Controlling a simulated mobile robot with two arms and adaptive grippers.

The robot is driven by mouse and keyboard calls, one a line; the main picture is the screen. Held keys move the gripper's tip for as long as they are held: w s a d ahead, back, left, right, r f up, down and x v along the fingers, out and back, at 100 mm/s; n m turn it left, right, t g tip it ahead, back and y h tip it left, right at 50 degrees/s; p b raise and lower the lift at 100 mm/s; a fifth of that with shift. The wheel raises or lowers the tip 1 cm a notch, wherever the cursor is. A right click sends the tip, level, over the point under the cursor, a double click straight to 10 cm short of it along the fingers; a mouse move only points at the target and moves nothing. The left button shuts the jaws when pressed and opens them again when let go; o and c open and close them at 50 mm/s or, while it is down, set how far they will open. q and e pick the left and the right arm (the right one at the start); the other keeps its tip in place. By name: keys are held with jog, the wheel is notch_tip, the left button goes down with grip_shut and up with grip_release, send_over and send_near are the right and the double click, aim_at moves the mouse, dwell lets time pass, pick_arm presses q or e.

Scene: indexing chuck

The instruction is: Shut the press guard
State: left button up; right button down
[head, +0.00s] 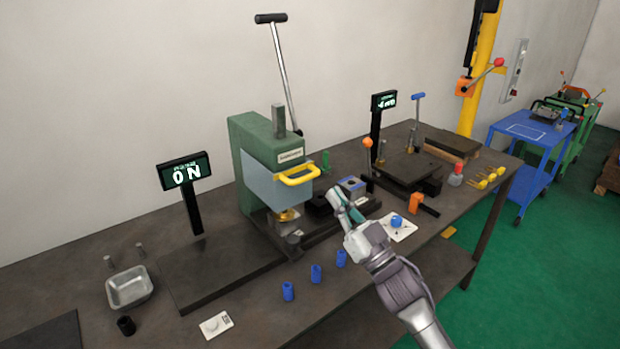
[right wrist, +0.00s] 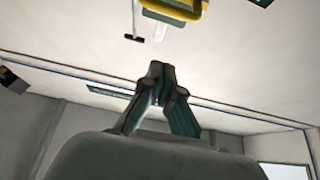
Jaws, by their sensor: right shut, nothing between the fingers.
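The green press (head: 252,150) stands on the bench with a long black-topped lever. Its guard (head: 272,188) is a blue-grey panel with a yellow handle (head: 298,176), set high at the front. Below the panel's lower edge the brass-coloured part (head: 287,215) and the space around it show openly. My right gripper (head: 338,200) is shut and empty, to the right of and a little below the handle, apart from it. In the right wrist view the shut fingertips (right wrist: 160,72) point up, and the yellow handle (right wrist: 185,10) shows at the top edge. My left gripper is not in view.
A display reading "0 N" (head: 184,175) stands left of the press. Several blue cylinders (head: 316,273) stand along the bench front. A metal tray (head: 129,287) is at left. An orange-knobbed lever (head: 368,145) rises right of the press, behind my gripper.

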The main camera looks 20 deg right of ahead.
jog(key=p+x, duration=0.4)
jog(key=x, duration=0.6)
jog(key=shift+w+f, duration=0.1)
jog(key=shift+f, duration=2.1)
notch_tip(320, 180, down, 11)
jog(key=b, duration=0.9)
jog(key=shift+a, duration=0.1)
